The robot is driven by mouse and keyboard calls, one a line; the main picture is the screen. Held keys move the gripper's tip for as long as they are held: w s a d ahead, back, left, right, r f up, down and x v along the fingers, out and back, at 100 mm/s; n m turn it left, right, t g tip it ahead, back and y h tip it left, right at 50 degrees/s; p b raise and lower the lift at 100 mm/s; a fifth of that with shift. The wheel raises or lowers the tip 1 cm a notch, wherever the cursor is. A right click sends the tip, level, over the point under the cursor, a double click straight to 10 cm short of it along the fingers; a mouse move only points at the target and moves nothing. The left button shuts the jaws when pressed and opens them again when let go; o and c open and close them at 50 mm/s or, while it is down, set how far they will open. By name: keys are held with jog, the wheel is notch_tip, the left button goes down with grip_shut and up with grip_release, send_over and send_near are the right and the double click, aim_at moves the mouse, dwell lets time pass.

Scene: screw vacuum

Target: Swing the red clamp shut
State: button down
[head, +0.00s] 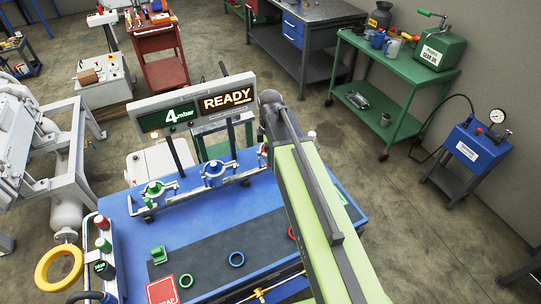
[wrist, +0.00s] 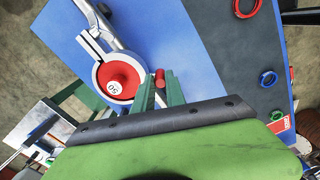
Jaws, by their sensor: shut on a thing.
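The red clamp (wrist: 101,88) shows in the wrist view as a pale ring around a round red piece (wrist: 118,80) with a number on it, joined to a metal pipe. A small red knob (wrist: 160,78) sits at the clamp's right side. My gripper (wrist: 160,92) has its green fingers closed about this knob, right beside the ring. In the head view my green arm covers the gripper and most of the red clamp. I cannot tell exactly how far the clamp is swung.
Blue-marked (head: 213,172) and green-marked (head: 153,190) clamps stand left along the pipe on the blue bench (head: 120,205). A dark mat holds a blue ring (head: 230,259), a green ring (head: 180,281) and a small green block (head: 158,255). A display (head: 228,99) reads READY.

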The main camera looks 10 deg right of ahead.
jog(key=shift+w+a, duration=0.1)
jog(key=shift+a, duration=0.05)
jog(key=c, duration=1.4)
grip_release()
jog(key=shift+c, duration=0.2)
jog(key=shift+o, duration=0.4)
notch_tip(320, 180, up, 18)
jog(key=p, duration=1.7)
jog(key=shift+f, duration=0.25)
